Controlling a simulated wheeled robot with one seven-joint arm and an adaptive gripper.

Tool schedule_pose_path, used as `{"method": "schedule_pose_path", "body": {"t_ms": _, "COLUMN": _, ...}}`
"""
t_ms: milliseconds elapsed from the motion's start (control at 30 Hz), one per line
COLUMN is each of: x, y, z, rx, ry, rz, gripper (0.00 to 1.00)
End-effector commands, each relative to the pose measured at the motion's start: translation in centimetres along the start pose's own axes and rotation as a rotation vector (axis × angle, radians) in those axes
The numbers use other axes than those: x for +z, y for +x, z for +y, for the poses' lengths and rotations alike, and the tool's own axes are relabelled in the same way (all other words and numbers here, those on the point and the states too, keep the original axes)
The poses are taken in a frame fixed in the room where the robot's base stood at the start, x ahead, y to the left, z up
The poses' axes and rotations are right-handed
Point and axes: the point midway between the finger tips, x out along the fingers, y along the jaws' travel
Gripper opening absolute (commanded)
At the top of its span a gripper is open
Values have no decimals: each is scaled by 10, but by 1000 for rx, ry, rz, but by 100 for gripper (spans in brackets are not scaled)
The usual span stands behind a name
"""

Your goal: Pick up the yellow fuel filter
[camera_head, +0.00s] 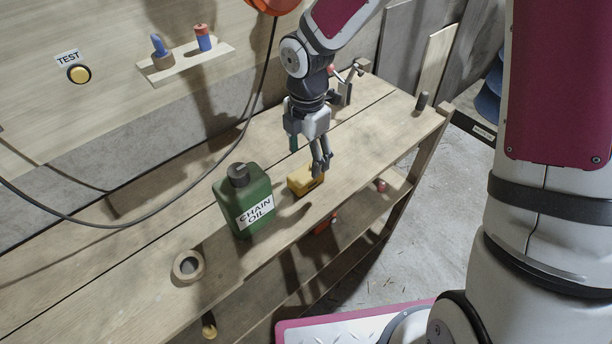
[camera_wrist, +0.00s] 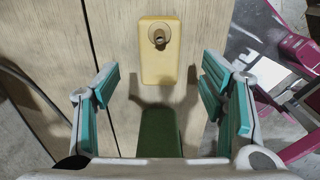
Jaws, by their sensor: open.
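The yellow fuel filter (camera_head: 302,181) is a small block lying on the wooden bench, right of the green chain oil can. In the wrist view, the filter (camera_wrist: 155,69) shows from above with a round dark fitting on it, at upper centre. My gripper (camera_head: 321,166) is open, and its fingertips overlap the filter's right end in the head view. In the wrist view, the teal-padded fingers of my gripper (camera_wrist: 160,88) stand wide apart, left and right of the filter's line, with nothing held. I cannot tell the exact height of the fingertips.
The chain oil can (camera_head: 243,204) stands close left of the filter. A tape roll (camera_head: 188,267) lies farther left. A clamp-like tool (camera_head: 346,84) is at the far end. A dark green shape (camera_wrist: 158,132), unclear what, fills the lower middle. A cable (camera_head: 252,105) hangs across the wall.

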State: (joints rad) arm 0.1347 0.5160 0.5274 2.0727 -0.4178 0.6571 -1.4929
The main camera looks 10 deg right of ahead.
Motion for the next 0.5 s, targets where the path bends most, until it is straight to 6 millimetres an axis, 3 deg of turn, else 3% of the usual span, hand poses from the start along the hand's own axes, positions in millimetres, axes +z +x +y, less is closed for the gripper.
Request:
{"method": "schedule_pose_path", "body": {"t_ms": 333, "x": -1, "y": 30, "z": -1, "rx": -1, "ry": 0, "rz": 1, "gripper": 65}}
{"method": "schedule_pose_path", "body": {"t_ms": 500, "x": -4, "y": 54, "z": -1, "rx": -3, "ry": -2, "rz": 1, "gripper": 65}}
